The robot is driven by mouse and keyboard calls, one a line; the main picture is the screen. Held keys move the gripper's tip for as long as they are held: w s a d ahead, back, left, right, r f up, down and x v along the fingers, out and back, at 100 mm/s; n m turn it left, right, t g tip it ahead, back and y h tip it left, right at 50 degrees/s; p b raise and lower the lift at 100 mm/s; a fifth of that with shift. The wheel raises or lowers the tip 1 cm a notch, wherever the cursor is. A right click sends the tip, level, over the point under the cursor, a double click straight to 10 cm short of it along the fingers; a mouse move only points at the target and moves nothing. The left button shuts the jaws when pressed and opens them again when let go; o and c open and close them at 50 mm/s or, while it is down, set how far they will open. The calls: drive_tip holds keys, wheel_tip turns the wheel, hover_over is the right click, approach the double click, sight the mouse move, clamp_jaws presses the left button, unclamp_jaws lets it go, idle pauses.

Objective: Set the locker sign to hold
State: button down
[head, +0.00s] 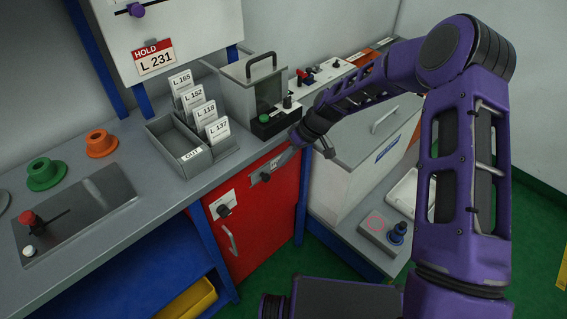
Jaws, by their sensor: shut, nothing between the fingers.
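The red locker door (275,215) is below the worktop, with a silver handle (229,239) and a white plate with a black knob (224,210). The locker sign (257,178) is a small grey plate with a dark tab, high on the door's right part. My gripper (277,169) is shut and empty, reaching down from the right at the sign. Its fingers cover part of the sign, so its wording cannot be read. I cannot tell whether the fingertips touch the sign. A tag reading HOLD L 231 (154,58) hangs on the board above.
On the worktop are an OUT tray (168,142), several standing cards (204,120) and a clear-fronted box with a handle (253,85). A white chest (370,150) stands right of the locker. Green and orange spools (100,143) sit at left.

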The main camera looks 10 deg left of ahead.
drive_tip(key=v, duration=1)
drive_tip(key=shift+w+d+r, duration=0.1)
drive_tip(key=shift+w+d, duration=0.05)
